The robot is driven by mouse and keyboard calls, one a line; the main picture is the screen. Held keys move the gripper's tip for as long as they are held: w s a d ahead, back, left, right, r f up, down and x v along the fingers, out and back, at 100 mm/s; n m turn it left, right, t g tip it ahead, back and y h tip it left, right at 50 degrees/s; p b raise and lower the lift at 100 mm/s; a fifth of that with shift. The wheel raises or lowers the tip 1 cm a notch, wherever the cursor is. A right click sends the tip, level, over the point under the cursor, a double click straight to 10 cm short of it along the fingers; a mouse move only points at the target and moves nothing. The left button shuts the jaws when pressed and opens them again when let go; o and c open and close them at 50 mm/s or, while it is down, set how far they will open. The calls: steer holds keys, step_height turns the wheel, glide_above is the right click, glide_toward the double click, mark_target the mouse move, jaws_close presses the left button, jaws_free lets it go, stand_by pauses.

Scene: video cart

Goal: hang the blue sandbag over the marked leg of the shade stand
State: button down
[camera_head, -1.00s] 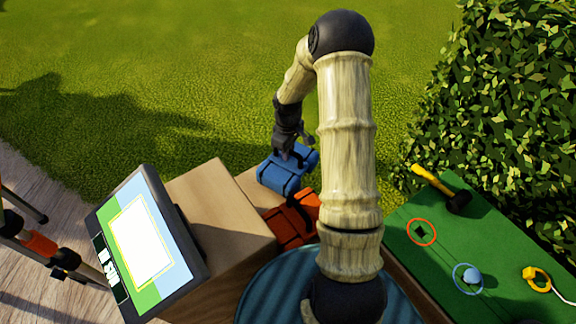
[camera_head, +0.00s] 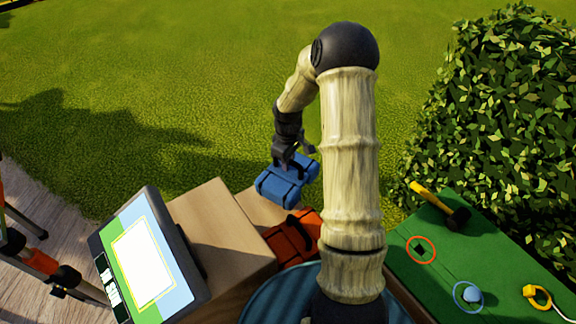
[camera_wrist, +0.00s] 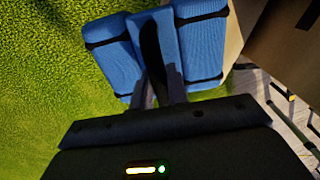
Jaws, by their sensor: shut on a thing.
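The blue sandbag (camera_head: 274,187) has two padded halves with dark straps. It hangs in my gripper (camera_head: 290,160), which is shut on its middle, just above and behind the orange bag. In the wrist view the sandbag (camera_wrist: 110,45) spans the fingers (camera_wrist: 162,88), with grass and a wooden edge beyond it. At the far left, part of a dark tripod-like stand with orange parts (camera_head: 40,262) shows, cut off by the picture edge. I cannot tell which leg is marked.
An orange bag (camera_head: 283,240) lies on the wooden box top. A screen (camera_head: 148,258) stands beside a wooden box (camera_head: 215,225) at left. A green table (camera_head: 445,268) with a yellow-handled hammer (camera_head: 432,197) is at right, before a hedge (camera_head: 490,110). Open grass lies behind.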

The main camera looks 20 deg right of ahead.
step_height(320, 180, up, 6)
steer(key=shift+w+r+p, duration=0.1)
steer(key=shift+p, duration=0.6)
steer(key=shift+r, duration=0.1)
